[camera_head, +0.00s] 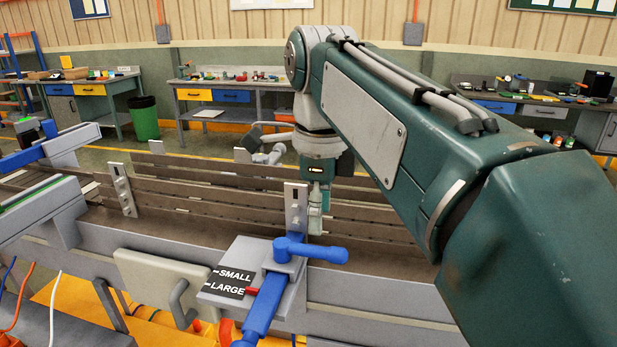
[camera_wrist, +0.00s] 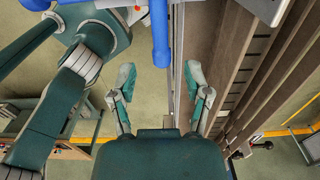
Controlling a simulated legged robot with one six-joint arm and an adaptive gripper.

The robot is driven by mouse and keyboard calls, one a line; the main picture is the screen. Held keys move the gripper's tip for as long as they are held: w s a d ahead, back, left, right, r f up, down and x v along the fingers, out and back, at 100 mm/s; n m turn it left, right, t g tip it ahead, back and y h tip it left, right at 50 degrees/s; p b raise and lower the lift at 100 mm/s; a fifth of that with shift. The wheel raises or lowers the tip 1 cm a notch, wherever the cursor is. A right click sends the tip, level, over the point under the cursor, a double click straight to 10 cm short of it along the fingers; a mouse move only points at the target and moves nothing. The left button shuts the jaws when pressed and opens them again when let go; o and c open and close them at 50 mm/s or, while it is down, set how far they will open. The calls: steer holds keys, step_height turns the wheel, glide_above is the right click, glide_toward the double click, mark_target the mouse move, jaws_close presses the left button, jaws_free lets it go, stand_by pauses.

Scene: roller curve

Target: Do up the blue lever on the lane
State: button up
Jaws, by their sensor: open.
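The blue lever (camera_head: 312,250) is on the near side of the lane, beside a grey plate with a black label reading SMALL and LARGE (camera_head: 231,283). Its handle points right, and a blue bar (camera_head: 264,308) slopes down from its mount to the lower left. A red pointer sits by LARGE. My gripper (camera_head: 317,222) hangs just behind the lever handle, apart from it as far as I can tell. In the wrist view, my gripper (camera_wrist: 160,72) has its fingers spread with nothing between them, and the blue lever (camera_wrist: 160,35) lies ahead of the gap.
The lane's brown side boards (camera_head: 210,190) run across behind the lever. A grey upright bracket (camera_head: 296,205) stands close to my gripper. A light panel with a handle (camera_head: 160,280) is at the lower left. Workbenches and a green bin (camera_head: 144,117) are far back.

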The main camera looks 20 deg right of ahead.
mark_target(318, 248)
step_height(318, 248, up, 6)
steer(key=shift+f, duration=0.1)
stand_by(0.6)
